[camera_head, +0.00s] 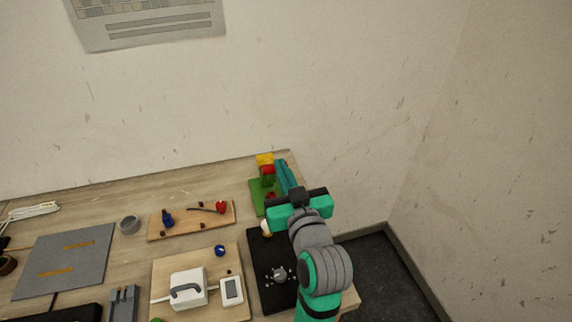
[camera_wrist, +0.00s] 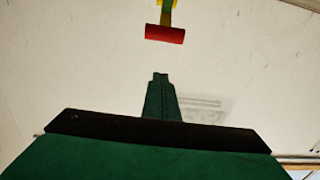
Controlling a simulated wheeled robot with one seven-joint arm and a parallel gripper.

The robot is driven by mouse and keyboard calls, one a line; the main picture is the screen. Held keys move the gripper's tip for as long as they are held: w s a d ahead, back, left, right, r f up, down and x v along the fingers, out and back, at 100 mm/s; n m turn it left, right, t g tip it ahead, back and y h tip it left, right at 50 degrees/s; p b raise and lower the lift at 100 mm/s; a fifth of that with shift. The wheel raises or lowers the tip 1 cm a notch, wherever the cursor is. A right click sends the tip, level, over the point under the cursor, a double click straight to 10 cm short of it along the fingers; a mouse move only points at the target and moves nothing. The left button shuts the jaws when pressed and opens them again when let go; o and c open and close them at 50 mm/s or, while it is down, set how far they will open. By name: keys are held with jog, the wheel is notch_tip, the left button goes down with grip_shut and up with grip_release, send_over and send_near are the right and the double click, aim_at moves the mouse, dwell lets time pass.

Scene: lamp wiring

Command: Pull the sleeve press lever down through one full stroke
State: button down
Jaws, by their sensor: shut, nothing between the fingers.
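The sleeve press (camera_head: 257,194) stands at the far right corner of the table, with a green base and a yellow top (camera_head: 264,159). Its red lever handle (camera_head: 267,170) is near the top, partly beside my fingers. In the wrist view the red handle (camera_wrist: 165,34) is a short bar on a green and yellow arm, above my fingertips in the picture and apart from them. My gripper (camera_head: 281,164) is shut and empty, reaching towards the press just right of the handle. Its closed fingers also show in the wrist view (camera_wrist: 160,78). My arm hides part of the press's right side.
A black mat (camera_head: 262,299) with small metal parts lies in front of the press. Left of it are a wooden board with a white box (camera_head: 187,290) and another board with blue and red parts (camera_head: 187,226). The wall is close behind.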

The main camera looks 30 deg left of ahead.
send_over(274, 170)
jog(key=shift+w+f, duration=0.15)
notch_tip(274, 170, down, 2)
jog(key=shift+f, duration=0.2)
jog(key=shift+s+d+f, duration=0.25)
jog(key=shift+s+f, duration=0.05)
jog(key=shift+f, duration=0.35)
